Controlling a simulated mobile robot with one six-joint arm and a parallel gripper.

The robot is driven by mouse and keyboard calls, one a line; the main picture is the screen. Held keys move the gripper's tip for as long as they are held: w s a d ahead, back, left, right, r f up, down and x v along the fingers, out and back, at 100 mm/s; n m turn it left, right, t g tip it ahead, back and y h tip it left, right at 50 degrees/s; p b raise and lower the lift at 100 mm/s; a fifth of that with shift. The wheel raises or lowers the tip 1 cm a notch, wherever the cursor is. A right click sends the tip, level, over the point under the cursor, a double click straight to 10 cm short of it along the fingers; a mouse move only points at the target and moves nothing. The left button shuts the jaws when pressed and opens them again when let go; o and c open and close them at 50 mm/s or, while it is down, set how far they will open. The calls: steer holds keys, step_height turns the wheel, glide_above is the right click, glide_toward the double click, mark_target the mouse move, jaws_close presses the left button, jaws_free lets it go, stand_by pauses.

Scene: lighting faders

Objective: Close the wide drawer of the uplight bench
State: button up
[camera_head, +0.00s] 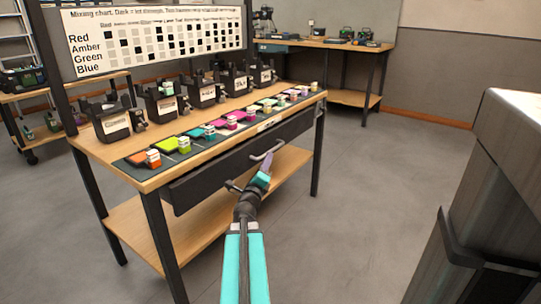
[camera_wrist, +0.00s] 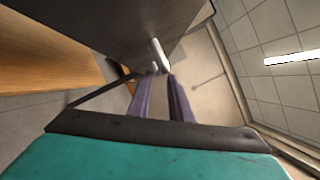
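The uplight bench (camera_head: 150,178) has a wide dark drawer (camera_head: 208,178) under its wooden top. The drawer's front runs along the bench's near side; I cannot tell clearly how far it stands out. A pale bar handle (camera_head: 270,149) is on the front, partly hidden by my gripper. My gripper (camera_head: 264,170) has purple fingers and is right in front of the handle. In the wrist view the fingers (camera_wrist: 160,80) are apart with a gap between them. The handle (camera_wrist: 160,54) lies at or just beyond their tips; I cannot tell whether they touch it.
Coloured faders (camera_head: 203,132) and several dark lamps (camera_head: 163,103) stand on the bench top. A lower wooden shelf (camera_head: 135,222) and dark legs are beneath. A mixing chart (camera_head: 155,38) rises behind. Another workbench (camera_head: 325,44) stands at the back. Grey floor (camera_head: 390,170) is clear to the right.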

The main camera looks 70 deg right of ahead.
mark_target(271, 150)
steer(key=shift+b+x, duration=0.55)
steer(key=shift+x, duration=2.6)
jaws_close()
